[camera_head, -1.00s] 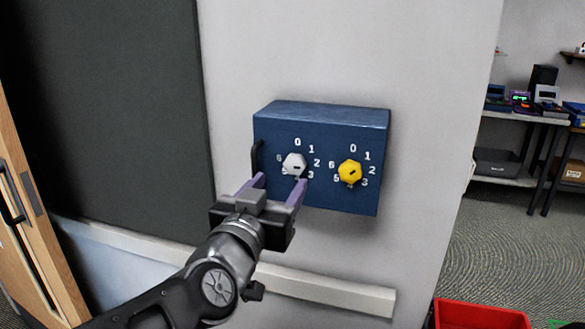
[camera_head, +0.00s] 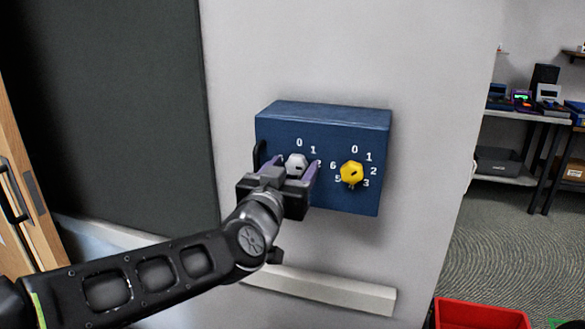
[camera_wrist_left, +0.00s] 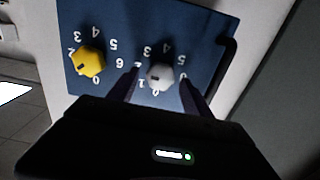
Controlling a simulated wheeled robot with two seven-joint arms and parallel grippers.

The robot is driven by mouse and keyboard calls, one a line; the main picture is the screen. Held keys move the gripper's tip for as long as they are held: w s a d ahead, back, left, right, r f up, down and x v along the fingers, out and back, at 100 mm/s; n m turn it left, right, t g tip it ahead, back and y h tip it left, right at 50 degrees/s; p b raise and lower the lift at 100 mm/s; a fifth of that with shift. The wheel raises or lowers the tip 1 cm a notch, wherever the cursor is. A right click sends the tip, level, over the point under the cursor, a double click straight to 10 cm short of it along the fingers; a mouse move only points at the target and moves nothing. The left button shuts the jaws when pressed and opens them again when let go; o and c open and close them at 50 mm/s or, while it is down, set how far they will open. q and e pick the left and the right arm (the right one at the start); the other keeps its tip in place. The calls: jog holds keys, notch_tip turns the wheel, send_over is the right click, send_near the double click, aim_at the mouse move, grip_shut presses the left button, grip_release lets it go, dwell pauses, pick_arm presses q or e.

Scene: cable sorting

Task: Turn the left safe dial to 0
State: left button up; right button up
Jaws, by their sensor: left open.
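The blue safe (camera_head: 320,118) is mounted on the pale wall, with two numbered dials on its front. The left dial has a light grey knob (camera_head: 296,162); the right dial has a yellow knob (camera_head: 352,172). My left gripper (camera_head: 292,170) is open, with its purple-grey fingers on either side of the grey knob. In the left wrist view, the grey knob (camera_wrist_left: 160,76) lies between the two spread fingertips (camera_wrist_left: 160,84), and the yellow knob (camera_wrist_left: 88,62) is off to the left. I cannot tell whether the fingers touch the knob. My right gripper is not in view.
A dark handle (camera_head: 259,154) stands at the safe's left edge, close to my left gripper. A white ledge (camera_head: 335,292) runs along the wall below. A red bin (camera_head: 480,314) is at the lower right. Shelves with devices (camera_head: 525,115) stand at the far right.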

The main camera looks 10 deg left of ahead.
pick_arm(q)
jog(key=shift+c, duration=0.6)
grip_shut()
jog(key=shift+n, duration=0.3)
jog(key=n+b, duration=0.1)
jog(key=n, duration=0.2)
jog(key=shift+f+b, duration=0.1)
jog(key=shift+b, duration=0.3)
jog(key=n+b, duration=0.2)
jog(key=n, duration=0.3)
jog(key=shift+a+n, duration=0.1)
jog(key=shift+n, duration=0.2)
jog(key=n+b, duration=0.1)
jog(key=n, duration=0.3)
jog(key=shift+a+f+n+b, duration=0.1)
jog(key=shift+f+n+b, duration=0.05)
jog(key=shift+n+b, duration=1)
jog(key=shift+n, duration=1.35)
